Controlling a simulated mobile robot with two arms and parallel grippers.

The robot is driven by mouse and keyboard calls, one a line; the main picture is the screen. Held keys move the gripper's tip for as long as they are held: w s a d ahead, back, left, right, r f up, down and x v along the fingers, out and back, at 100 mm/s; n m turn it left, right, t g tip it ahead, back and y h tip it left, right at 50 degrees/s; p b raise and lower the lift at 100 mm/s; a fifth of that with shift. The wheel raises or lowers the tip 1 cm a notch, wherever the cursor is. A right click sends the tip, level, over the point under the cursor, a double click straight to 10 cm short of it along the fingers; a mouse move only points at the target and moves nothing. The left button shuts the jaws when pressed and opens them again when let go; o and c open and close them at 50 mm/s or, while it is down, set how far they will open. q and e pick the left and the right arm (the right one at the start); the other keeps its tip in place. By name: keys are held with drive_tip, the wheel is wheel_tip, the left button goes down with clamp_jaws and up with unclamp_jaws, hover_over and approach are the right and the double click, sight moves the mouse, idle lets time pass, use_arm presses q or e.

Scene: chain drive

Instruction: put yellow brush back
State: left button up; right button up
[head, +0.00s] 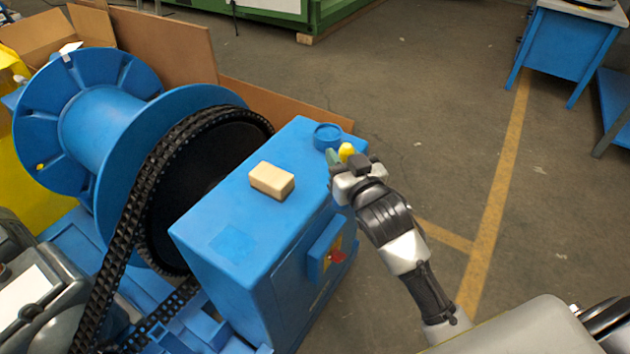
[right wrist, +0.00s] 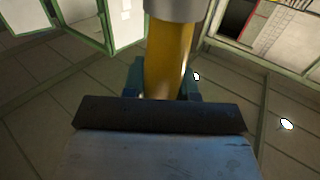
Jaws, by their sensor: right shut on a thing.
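The yellow brush (head: 347,151) shows as a small yellow end at my right gripper in the head view. In the right wrist view its yellow shaft (right wrist: 168,60) stands between the fingers, with a grey band at the top of the picture. My right gripper (head: 341,160) is shut on it, beside a round blue cup (head: 327,137) at the far right corner of the blue housing. I cannot tell whether the brush touches the cup. The rest of the brush is hidden by the gripper. My left gripper is not in view.
A tan block (head: 271,180) lies on top of the blue housing (head: 225,235). A black chain (head: 135,215) and a large blue spool (head: 100,125) stand to its left. The floor to the right is clear up to a blue table (head: 570,45).

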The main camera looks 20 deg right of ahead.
drive_tip(key=w+d+r+b, duration=0.6)
drive_tip(key=w+d, duration=0.1)
drive_tip(key=w, duration=0.3)
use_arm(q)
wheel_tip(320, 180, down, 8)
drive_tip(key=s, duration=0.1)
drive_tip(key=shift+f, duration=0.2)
use_arm(e)
drive_tip(key=w+a+f, duration=0.7)
drive_tip(key=a+f, duration=0.1)
drive_tip(key=f, duration=0.2)
drive_tip(key=shift+w+a+f+h, duration=0.25)
drive_tip(key=shift+a+f+h, duration=0.05)
drive_tip(key=shift+f, duration=0.1)
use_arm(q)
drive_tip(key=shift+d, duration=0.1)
use_arm(e)
drive_tip(key=shift+f+b, duration=0.15)
drive_tip(key=shift+b, duration=0.2)
drive_tip(key=o, duration=0.9)
